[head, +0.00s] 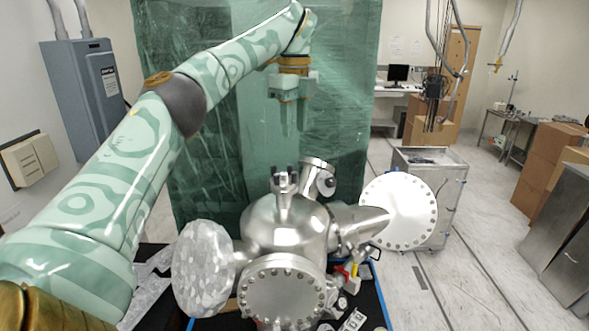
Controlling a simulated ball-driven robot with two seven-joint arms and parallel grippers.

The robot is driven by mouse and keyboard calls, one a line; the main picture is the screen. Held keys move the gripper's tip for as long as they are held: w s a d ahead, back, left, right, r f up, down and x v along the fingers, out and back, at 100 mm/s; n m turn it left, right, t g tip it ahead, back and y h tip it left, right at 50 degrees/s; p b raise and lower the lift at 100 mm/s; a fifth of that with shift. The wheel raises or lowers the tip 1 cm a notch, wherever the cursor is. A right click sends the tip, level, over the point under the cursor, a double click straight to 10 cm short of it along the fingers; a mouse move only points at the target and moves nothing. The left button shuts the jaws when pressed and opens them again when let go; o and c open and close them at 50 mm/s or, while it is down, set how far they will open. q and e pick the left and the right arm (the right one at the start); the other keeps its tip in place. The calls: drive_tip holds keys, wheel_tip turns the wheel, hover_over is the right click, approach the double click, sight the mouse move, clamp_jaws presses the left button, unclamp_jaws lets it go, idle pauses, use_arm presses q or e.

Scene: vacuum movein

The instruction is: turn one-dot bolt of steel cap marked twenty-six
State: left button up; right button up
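A steel vacuum chamber (285,228) stands at the lower middle. A round bolted steel cap (281,291) faces me at its front. A larger pale cap (398,211) ringed with bolts is on its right arm. A foil-wrapped round flange (203,268) is on its left, its bolts covered. A small angled port (320,181) rises at the top. I cannot read a twenty-six or make out a one-dot bolt. My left gripper (295,122) points down above and behind the chamber, empty, with a gap between its fingers. My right gripper is not in view.
The chamber stands over a dark, blue-edged surface (375,300) with small loose parts. A metal-framed cart (440,185) is behind right. A green translucent curtain (225,150) hangs behind. Brown boxes (545,160) and a metal cabinet (565,245) stand far right. The right floor is open.

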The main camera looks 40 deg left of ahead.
sight(294, 172)
use_arm(q)
wheel_tip(294, 172, down, 11)
drive_tip(key=shift+r, duration=0.15)
drive_tip(key=shift+a+f, duration=0.1)
drive_tip(key=shift+f, duration=0.3)
clamp_jaws()
